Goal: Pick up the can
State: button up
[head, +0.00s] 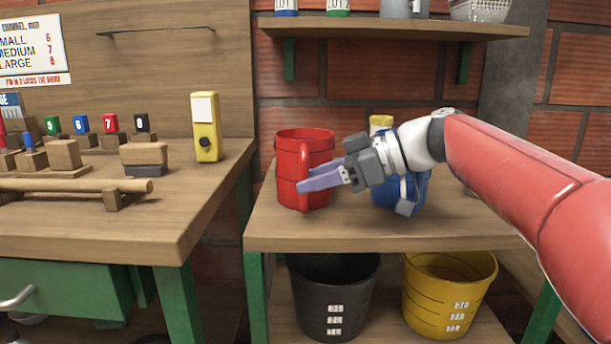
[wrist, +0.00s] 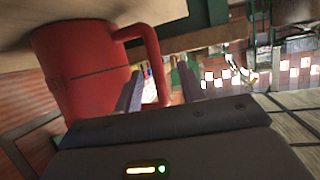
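A red can (head: 291,155) with a side handle stands upright on the middle wooden bench. It also shows in the wrist view (wrist: 80,75), tilted by the camera angle, with its handle (wrist: 151,50) towards the picture's middle. My gripper (head: 312,181) is at the can's right side, at the height of the handle, its purple fingers reaching past it. In the wrist view my gripper (wrist: 160,88) is open, with one finger on each side of the handle's lower part. I cannot tell whether a finger touches the handle.
A blue container (head: 385,194) stands right behind my gripper, partly hidden, with a yellow-topped thing (head: 381,121) beyond. A shelf (head: 390,28) hangs above. Black (head: 320,290) and yellow (head: 450,300) buckets sit below. A yellow device (head: 207,140) stands on the left bench.

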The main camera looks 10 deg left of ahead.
jog(key=x, duration=0.4)
jog(key=shift+w+a, duration=0.15)
jog(key=shift+a, duration=0.1)
jog(key=shift+c, duration=0.3)
grip_shut()
